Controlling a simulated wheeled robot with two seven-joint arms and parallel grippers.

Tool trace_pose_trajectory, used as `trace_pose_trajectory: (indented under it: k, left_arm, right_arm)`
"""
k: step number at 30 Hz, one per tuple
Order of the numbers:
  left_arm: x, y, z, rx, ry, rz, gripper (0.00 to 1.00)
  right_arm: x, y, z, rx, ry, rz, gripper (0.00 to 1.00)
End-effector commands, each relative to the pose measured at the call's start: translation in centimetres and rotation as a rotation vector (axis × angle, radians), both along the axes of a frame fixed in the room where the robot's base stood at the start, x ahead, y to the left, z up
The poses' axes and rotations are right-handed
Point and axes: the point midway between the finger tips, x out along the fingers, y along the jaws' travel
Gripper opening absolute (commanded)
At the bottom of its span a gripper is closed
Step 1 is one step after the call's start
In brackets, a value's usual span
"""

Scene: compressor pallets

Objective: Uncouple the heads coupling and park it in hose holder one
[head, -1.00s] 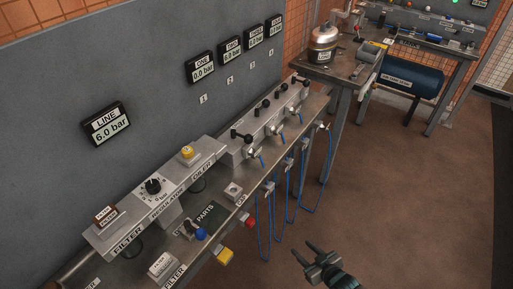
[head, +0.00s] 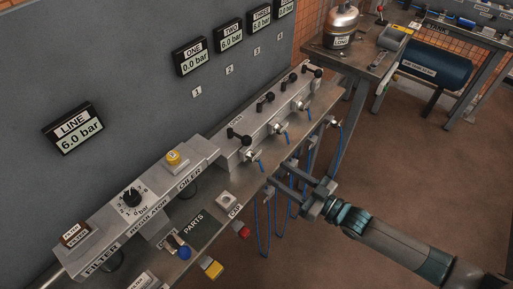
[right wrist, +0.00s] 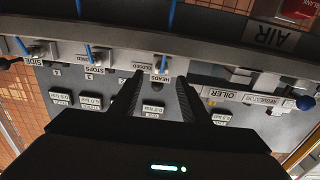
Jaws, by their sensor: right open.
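The heads coupling (head: 251,156) sits on the nearest outlet of the grey manifold (head: 285,115), with a blue hose on it. In the right wrist view, which looks upside down, the HEADS label (right wrist: 162,79) and the coupling (right wrist: 162,66) lie between the finger tips, apart from them as far as I can tell. My right gripper (head: 277,172) is open and empty, in front of the bench edge, its fingers pointing at the manifold. Hose holder one cannot be picked out with certainty; blue hoses hang below the bench edge. My left gripper is not in view.
Gauge ONE (head: 192,56) reads 0.0 bar; LINE (head: 74,128) reads 6.0 bar. Neighbouring outlets with blue hoses stand close beyond. The oiler (head: 188,180) and regulator (head: 145,205) stand nearer. A second bench with a tank (head: 341,27) is behind; open floor lies right.

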Motion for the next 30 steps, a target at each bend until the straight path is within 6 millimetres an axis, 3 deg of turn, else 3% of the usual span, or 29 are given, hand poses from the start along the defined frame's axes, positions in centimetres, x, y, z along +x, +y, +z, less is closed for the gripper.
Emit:
trace_pose_trajectory:
  k: [18, 23, 30]
  left_arm:
    - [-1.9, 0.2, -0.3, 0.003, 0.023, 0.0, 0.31]
    - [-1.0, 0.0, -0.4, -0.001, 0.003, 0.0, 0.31]
    - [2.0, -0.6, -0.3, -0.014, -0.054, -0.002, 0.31]
  right_arm:
    - [0.0, 0.6, 0.6, 0.01, -0.005, 0.013, 0.42]
    - [0.6, 1.4, 0.6, 0.009, -0.006, 0.012, 0.42]
    - [2.0, 3.5, 0.6, 0.01, -0.006, 0.013, 0.42]
